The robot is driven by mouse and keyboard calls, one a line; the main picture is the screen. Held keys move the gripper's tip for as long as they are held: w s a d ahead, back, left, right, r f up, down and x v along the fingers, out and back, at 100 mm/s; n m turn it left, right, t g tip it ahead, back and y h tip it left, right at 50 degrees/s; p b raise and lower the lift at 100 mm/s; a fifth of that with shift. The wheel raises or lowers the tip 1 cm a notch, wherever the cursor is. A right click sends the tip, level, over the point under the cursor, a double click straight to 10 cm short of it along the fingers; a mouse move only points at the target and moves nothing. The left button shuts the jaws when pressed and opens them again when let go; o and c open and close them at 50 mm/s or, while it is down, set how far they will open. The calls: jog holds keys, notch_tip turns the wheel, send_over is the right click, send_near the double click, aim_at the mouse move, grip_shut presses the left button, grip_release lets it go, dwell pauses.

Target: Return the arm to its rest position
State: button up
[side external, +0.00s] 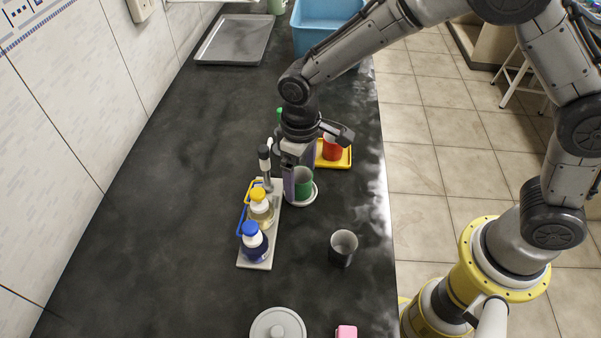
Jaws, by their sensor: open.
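My gripper (297,174) points down over the dark bench, low beside a green cup (304,183). Its jaws are open. One finger shows just left of the cup; the other is largely hidden, so I cannot tell whether either touches the cup. My arm reaches in from the right side of the picture.
A rack (256,262) with blue-capped (254,242) and yellow-capped (260,208) bottles stands close left. A red cup (332,148) sits on a yellow tray (346,157) behind. A dark grey cup (342,249), grey lid (278,326) and pink block (346,332) are in front. Bench left is clear.

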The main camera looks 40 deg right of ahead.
jog(key=shift+r, duration=0.1)
jog(key=shift+r, duration=2.9)
jog(key=s+d+r+m+t, duration=0.2)
jog(key=s+d+r, duration=0.1)
jog(key=d+r, duration=0.45)
jog(key=s+d+r+m+t, duration=0.1)
jog(key=s+d+r+t, duration=0.1)
jog(key=s+d+r, duration=0.5)
jog(key=s+d+f+m+t, duration=0.1)
jog(key=s+d, duration=0.3)
jog(key=s, duration=0.7)
jog(key=shift+s+f+m+t, duration=0.15)
jog(key=shift+f+m+t, duration=0.15)
jog(key=shift+f, duration=0.1)
